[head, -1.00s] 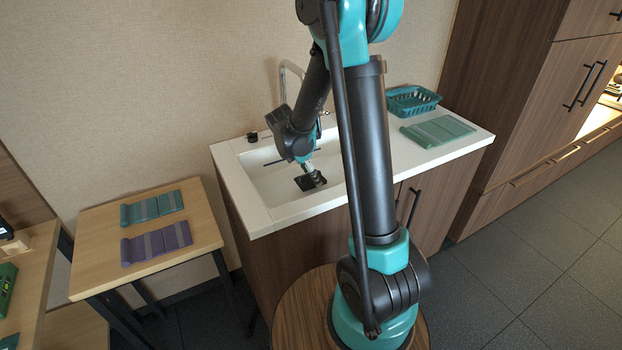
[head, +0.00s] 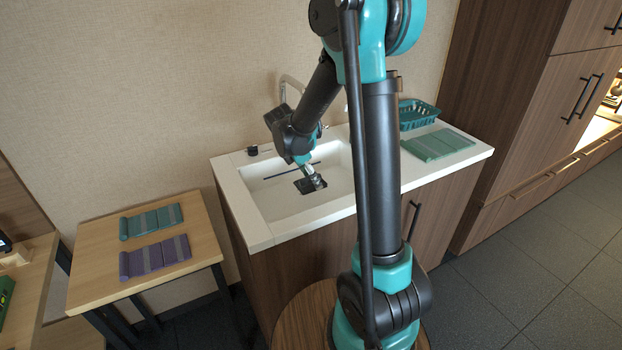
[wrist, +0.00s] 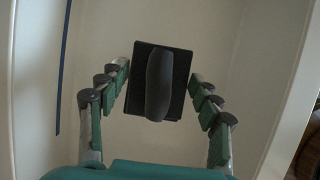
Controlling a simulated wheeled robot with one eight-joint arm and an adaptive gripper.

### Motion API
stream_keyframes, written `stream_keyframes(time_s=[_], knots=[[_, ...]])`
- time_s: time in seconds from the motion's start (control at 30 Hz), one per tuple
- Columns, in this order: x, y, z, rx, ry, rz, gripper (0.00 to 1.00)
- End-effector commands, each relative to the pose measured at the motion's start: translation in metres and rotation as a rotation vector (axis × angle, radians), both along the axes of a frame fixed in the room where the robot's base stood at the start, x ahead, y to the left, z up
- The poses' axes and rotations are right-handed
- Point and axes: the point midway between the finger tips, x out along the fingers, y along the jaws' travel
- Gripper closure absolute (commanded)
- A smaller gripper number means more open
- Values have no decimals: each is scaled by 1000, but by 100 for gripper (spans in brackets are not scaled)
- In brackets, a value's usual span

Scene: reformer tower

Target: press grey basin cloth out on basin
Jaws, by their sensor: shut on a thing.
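The basin (head: 275,207) is a pale sink set in a white counter; its pale floor also shows in the wrist view (wrist: 225,40). My gripper (head: 316,181) is low inside the basin, pointing down. Finger contact with the cloth is hard to make out. In the head view the cloth is mostly hidden by the gripper.
A faucet (head: 292,82) rises behind the basin. A thin dark blue strip (wrist: 63,65) runs along one side. A teal basket (head: 418,115) and a folded green cloth (head: 440,145) are on the counter's right. A side table (head: 95,290) holds teal and purple folded cloths.

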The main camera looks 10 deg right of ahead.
Motion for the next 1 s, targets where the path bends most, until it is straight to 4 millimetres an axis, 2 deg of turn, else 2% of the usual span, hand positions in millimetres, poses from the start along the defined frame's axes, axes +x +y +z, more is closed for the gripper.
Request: stream_keyframes(time_s=[0.8,1.0], knots=[[0,0,72,0,0,0,59],[0,0,79,0,0,0,59]])
